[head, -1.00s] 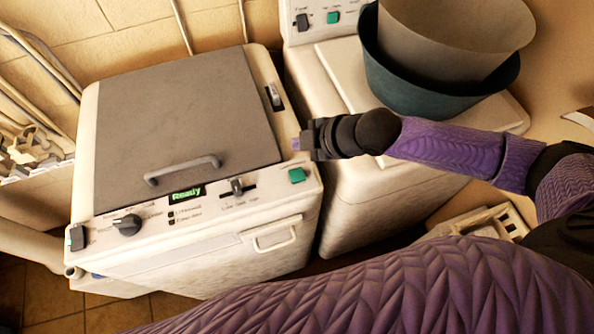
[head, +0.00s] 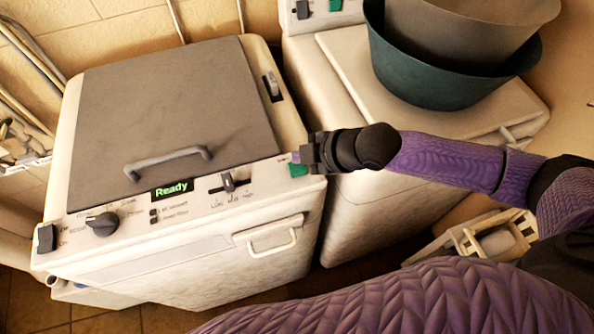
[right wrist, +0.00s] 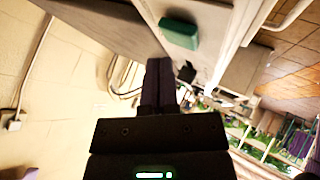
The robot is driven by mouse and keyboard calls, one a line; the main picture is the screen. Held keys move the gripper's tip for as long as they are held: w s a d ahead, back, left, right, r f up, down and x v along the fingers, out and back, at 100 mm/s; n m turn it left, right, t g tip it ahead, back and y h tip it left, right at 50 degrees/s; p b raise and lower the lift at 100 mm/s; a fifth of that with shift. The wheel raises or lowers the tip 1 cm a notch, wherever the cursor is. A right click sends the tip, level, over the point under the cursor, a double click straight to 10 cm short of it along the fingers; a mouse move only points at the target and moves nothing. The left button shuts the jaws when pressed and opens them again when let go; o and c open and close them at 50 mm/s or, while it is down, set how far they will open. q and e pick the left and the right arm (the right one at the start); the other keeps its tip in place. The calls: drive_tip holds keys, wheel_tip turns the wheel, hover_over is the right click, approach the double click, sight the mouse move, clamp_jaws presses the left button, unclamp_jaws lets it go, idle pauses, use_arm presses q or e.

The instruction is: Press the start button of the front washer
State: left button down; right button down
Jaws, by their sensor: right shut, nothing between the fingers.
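The front washer (head: 190,255) is a white box with a grey lid (head: 165,100) that is closed. Its display (head: 173,189) reads "Ready" in green. The green start button (head: 298,170) is at the right end of the control panel, and my right gripper partly covers it in the head view. My right gripper (head: 297,157) is shut and empty, its tip at the button's upper edge in that view. In the right wrist view the green button (right wrist: 180,33) shows above and beyond the shut fingers (right wrist: 159,85), apart from them. My left gripper is not in view.
The panel also has a black knob (head: 102,224), a slider (head: 228,182) and a switch (head: 47,238) at the left. A second white machine (head: 365,190) stands behind, carrying a teal basin (head: 420,80) with a beige tub (head: 470,35) in it.

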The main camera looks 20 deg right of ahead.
drive_tip(key=shift+f, duration=0.15)
idle(0.5)
idle(1.0)
idle(0.4)
drive_tip(key=shift+f, duration=0.45)
